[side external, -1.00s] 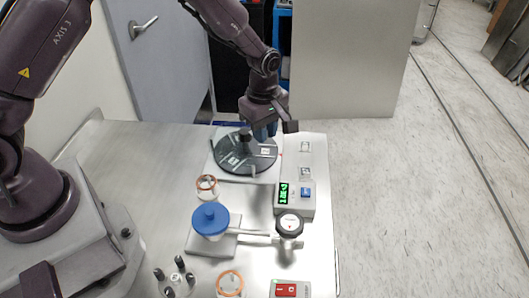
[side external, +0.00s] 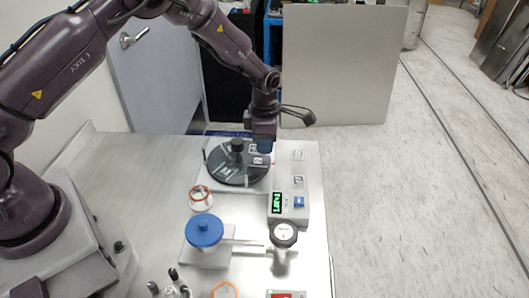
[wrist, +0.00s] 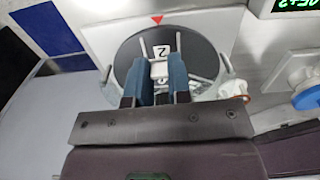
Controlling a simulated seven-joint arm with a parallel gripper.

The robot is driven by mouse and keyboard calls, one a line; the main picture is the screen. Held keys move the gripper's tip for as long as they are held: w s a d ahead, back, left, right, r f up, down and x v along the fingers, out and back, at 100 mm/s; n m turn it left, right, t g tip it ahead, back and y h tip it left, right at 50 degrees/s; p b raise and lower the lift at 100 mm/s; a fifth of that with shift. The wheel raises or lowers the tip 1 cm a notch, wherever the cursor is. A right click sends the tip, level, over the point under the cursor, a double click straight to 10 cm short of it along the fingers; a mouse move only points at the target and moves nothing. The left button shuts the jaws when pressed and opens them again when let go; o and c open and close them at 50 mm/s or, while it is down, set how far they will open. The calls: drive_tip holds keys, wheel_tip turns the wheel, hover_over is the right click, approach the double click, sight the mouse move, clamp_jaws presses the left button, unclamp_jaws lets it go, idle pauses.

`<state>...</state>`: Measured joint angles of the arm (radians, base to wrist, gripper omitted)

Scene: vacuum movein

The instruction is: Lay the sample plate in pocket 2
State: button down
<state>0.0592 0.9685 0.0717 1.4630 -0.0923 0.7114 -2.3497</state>
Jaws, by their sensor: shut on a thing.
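The dark round turntable (side external: 222,172) has a black knob (side external: 237,146) at its centre and light dividing lines. It also shows in the wrist view (wrist: 205,58), where a white label "2" marks pocket 2 (wrist: 161,50). My gripper (wrist: 162,72) has its two blue fingers over the turntable, just in front of that label. A small pale piece, seemingly the sample plate (wrist: 158,70), shows between the fingers and is mostly hidden by them. In the side view my gripper (side external: 264,147) is low at the turntable's right rim. I cannot tell whether the plate touches the pocket.
A blue-lidded container (side external: 204,230), a round dial (side external: 284,234) and an orange-rimmed jar (side external: 200,197) stand in front. The table is clear at the left.

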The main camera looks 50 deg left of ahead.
sight(265, 161)
drive_tip(key=shift+f, duration=1.7)
drive_tip(key=shift+f, duration=0.1)
